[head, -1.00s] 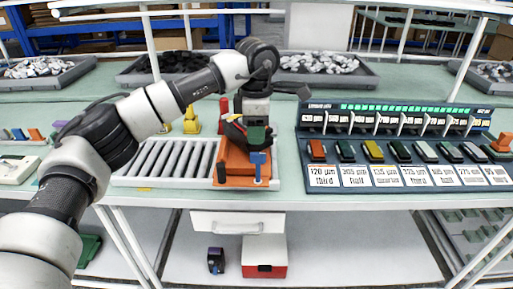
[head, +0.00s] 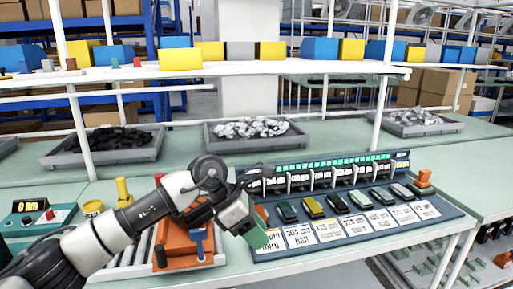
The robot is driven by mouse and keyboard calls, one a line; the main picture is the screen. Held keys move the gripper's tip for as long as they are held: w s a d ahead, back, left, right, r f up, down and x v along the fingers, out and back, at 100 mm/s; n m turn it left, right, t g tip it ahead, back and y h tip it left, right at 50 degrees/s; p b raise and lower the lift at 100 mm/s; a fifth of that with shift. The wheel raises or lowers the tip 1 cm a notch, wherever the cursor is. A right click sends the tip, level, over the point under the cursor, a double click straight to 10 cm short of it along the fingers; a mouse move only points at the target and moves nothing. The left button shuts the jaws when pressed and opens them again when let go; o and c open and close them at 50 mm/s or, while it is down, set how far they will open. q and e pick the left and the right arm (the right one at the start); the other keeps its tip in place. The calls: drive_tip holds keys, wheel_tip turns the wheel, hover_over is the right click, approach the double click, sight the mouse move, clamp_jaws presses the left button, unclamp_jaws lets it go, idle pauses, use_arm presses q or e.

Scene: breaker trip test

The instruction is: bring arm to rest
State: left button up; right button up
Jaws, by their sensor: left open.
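My left arm comes in from the lower left. Its gripper (head: 262,238) is open, with a green part at its tip, over the left end of the dark blue breaker panel (head: 330,240). It covers part of the panel's front left, so I cannot tell whether it touches anything there. Several coloured breakers (head: 312,207) sit in a row on the panel behind white label cards (head: 328,232). An orange test fixture (head: 177,250) with a blue lever (head: 200,240) stands left of the gripper, partly behind my arm. My right gripper is not in view.
A roller conveyor (head: 130,262) lies beneath my arm. Yellow pieces (head: 123,190) and a teal control box (head: 32,218) stand to the left. Grey trays (head: 245,140) line the back, under a shelf (head: 250,70) of coloured boxes.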

use_arm(q)
drive_tip(key=s+d+r+n+h, duration=0.3)
drive_tip(key=s+d+n+h, duration=0.25)
drive_tip(key=d+h, duration=0.45)
drive_tip(key=w+a+f+n+t+y, duration=0.1)
drive_tip(key=a+f+n+t+y, duration=0.35)
drive_tip(key=n+t, duration=0.8)
drive_tip(key=w+a+f+n+t+y, duration=0.1)
drive_tip(key=a+n+t+y, duration=0.6)
drive_tip(key=n, duration=1)
drive_tip(key=s+a+f+n+g+y, duration=0.3)
drive_tip(key=s+a+f+n+y, duration=0.2)
drive_tip(key=a+f+n, duration=0.35)
drive_tip(key=s+a+f+n+g, duration=0.35)
drive_tip(key=s+f+g, duration=0.3)
drive_tip(key=s, duration=0.45)
drive_tip(key=s+a+f+n+g, duration=0.3)
drive_tip(key=s+a+f+g, duration=0.4)
drive_tip(key=s, duration=0.5)
wheel_tip(320, 180, down, 22)
drive_tip(key=w+d+p, duration=0.1)
drive_tip(key=d+p, duration=0.1)
drive_tip(key=d, duration=0.1)
drive_tip(key=s+a+f+g+y+p, duration=0.1)
drive_tip(key=s+a+f, duration=0.2)
drive_tip(key=s+f, duration=1.4)
drive_tip(key=shift+a+f, duration=0.15)
drive_tip(key=shift+f, duration=0.1)
